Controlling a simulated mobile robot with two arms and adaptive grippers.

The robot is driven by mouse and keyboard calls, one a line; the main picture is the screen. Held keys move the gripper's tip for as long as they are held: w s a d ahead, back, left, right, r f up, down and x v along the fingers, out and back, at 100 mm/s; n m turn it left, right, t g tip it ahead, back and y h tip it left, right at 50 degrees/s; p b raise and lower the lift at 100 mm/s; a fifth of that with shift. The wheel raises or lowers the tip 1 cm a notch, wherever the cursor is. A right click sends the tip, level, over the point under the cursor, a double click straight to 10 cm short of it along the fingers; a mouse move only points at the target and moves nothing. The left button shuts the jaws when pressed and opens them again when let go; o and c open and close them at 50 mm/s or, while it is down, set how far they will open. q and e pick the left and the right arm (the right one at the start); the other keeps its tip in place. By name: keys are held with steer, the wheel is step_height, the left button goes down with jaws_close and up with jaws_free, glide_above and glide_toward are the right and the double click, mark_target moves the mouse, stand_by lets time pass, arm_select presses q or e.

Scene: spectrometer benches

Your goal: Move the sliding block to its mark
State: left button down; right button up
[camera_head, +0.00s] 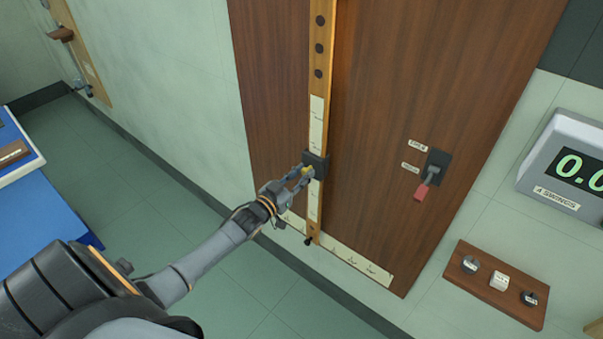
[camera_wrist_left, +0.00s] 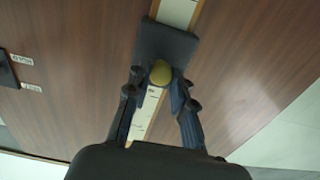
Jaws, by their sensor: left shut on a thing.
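The sliding block (camera_head: 315,165) is a dark grey piece around the upright wooden rail (camera_head: 321,100) on the brown wall panel. It has a brass knob (camera_wrist_left: 161,73) on its front. My left gripper (camera_head: 305,174) is shut on the knob, with a finger on each side of it in the left wrist view (camera_wrist_left: 160,85). White scale strips (camera_head: 317,120) run along the rail above and below the block. Which line is the mark cannot be told. My right gripper is not in view.
A blue table (camera_head: 45,225) stands at the left. A white scale (camera_head: 350,258) crosses the panel's bottom.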

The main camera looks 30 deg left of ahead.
arm_select(q)
step_height(320, 180, down, 7)
steer(key=b, duration=0.4)
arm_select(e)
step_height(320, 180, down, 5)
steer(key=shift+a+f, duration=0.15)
arm_select(q)
steer(key=shift+r, duration=0.1)
steer(key=c, duration=1.2)
jaws_free()
steer(key=shift+o, duration=0.2)
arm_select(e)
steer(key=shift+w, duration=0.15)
arm_select(q)
steer(key=s+a, duration=0.1)
steer(key=s, duration=1.1)
